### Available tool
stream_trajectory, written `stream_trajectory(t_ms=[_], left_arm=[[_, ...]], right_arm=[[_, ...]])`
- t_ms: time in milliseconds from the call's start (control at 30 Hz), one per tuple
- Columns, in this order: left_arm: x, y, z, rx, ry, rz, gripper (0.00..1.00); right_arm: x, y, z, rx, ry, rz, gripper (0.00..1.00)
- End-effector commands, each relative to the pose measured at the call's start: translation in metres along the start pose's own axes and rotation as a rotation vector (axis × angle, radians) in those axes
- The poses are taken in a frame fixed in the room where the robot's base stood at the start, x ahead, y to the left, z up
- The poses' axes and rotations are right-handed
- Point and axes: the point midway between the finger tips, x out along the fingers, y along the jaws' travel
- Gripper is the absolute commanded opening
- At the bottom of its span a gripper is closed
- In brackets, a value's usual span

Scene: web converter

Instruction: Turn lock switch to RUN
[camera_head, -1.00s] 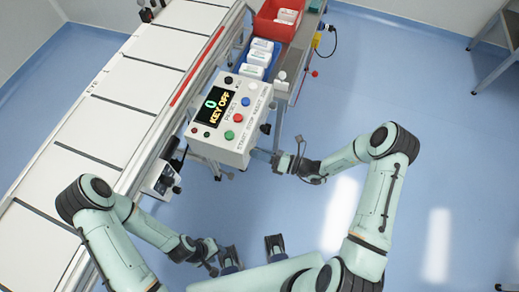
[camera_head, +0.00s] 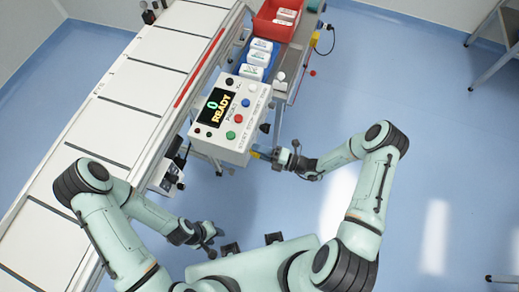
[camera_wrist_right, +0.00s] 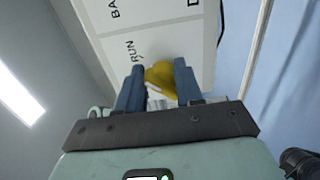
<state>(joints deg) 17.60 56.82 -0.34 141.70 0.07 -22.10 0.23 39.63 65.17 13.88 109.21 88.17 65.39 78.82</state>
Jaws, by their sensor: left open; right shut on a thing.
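The control box (camera_head: 230,122) has a dark screen (camera_head: 216,107) that reads "0 READY" in the head view. The lock switch (camera_wrist_right: 160,80) is a yellow piece on the box's side panel, under the printed word RUN (camera_wrist_right: 130,52) in the right wrist view. My right gripper (camera_wrist_right: 158,72) is shut on the yellow piece, one blue-grey finger on each side. In the head view my right gripper (camera_head: 265,153) is at the box's lower right side. My left gripper (camera_head: 216,232) is open and empty, low in the picture, away from the box.
The conveyor (camera_head: 117,112) runs diagonally along the left. A red bin (camera_head: 275,22) and blue bins with white packs (camera_head: 257,58) stand behind the box. Coloured buttons (camera_head: 238,118) cover the box's top. The blue floor (camera_head: 430,120) at right is open.

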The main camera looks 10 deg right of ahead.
Motion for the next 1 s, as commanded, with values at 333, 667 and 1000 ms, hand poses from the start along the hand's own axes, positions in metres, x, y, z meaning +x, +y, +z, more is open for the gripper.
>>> stream_trajectory(t_ms=[333,667,1000], left_arm=[[0.0,0.0,0.0,0.0,0.0,0.0,0.43],[0.0,0.0,0.0,0.0,0.0,0.0,0.43],[0.001,-0.001,0.001,0.0,-0.001,0.0,0.43]], right_arm=[[-0.002,-0.007,-0.006,0.036,0.008,-0.016,0.06],[-0.002,-0.006,-0.006,0.032,0.008,-0.014,0.57],[-0.011,-0.004,-0.002,0.024,0.002,-0.01,0.57]])
